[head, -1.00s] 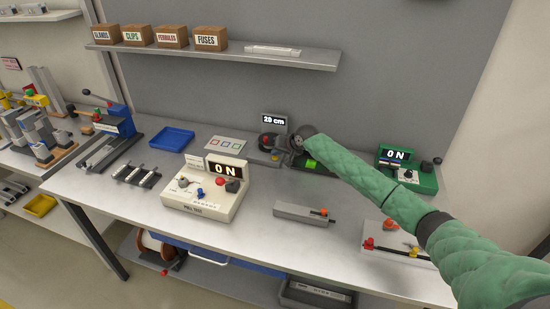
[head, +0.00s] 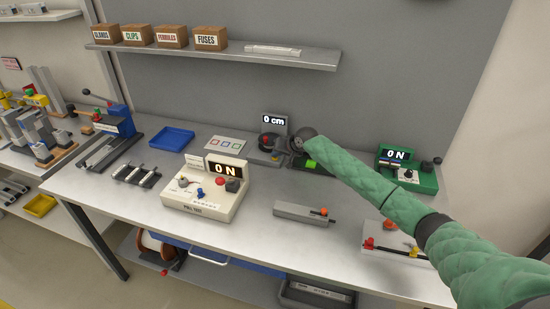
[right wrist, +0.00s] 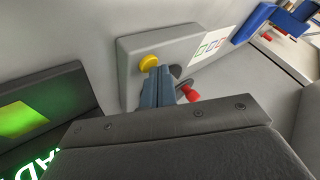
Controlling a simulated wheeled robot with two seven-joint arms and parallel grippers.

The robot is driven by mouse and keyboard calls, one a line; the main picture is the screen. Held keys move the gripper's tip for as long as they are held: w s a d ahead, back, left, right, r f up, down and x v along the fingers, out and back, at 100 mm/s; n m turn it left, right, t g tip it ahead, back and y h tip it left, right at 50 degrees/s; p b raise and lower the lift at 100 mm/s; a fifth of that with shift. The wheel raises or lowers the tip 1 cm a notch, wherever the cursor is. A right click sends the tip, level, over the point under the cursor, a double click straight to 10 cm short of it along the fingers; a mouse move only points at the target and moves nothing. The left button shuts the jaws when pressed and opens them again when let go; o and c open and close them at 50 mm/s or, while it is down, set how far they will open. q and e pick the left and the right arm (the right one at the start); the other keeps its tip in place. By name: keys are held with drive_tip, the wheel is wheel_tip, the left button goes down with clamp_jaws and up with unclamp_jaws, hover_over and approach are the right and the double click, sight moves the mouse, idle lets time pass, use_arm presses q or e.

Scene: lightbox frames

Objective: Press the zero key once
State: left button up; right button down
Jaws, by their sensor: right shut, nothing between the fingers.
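A grey measuring unit (head: 257,158) stands at the back of the bench, with a display (head: 273,120) above it reading "0 cm". In the right wrist view, the unit's grey top (right wrist: 130,48) carries a round yellow button (right wrist: 149,62) and a red knob (right wrist: 192,94). No lettering is legible on the yellow button, the likely zero key. My right gripper (right wrist: 160,72) is shut and empty, its tips right beside the yellow button; I cannot tell whether they touch. In the head view my right gripper (head: 287,147) partly covers the unit. My left gripper is out of view.
A dark unit with a lit green panel (right wrist: 22,118) lies close on the left in the right wrist view. A cream "0 N" tester (head: 207,200), a green "0 N" unit (head: 410,175) and a blue tray (head: 172,138) stand on the bench. A shelf (head: 220,56) hangs behind.

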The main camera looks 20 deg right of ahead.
sight(277, 159)
idle(0.5)
drive_tip(key=shift+r+p, duration=0.75)
drive_tip(key=shift+r, duration=0.05)
drive_tip(key=shift+r, duration=0.1)
drive_tip(key=shift+r+p, duration=1.85)
drive_tip(key=shift+r, duration=0.6)
drive_tip(key=shift+f, duration=0.1)
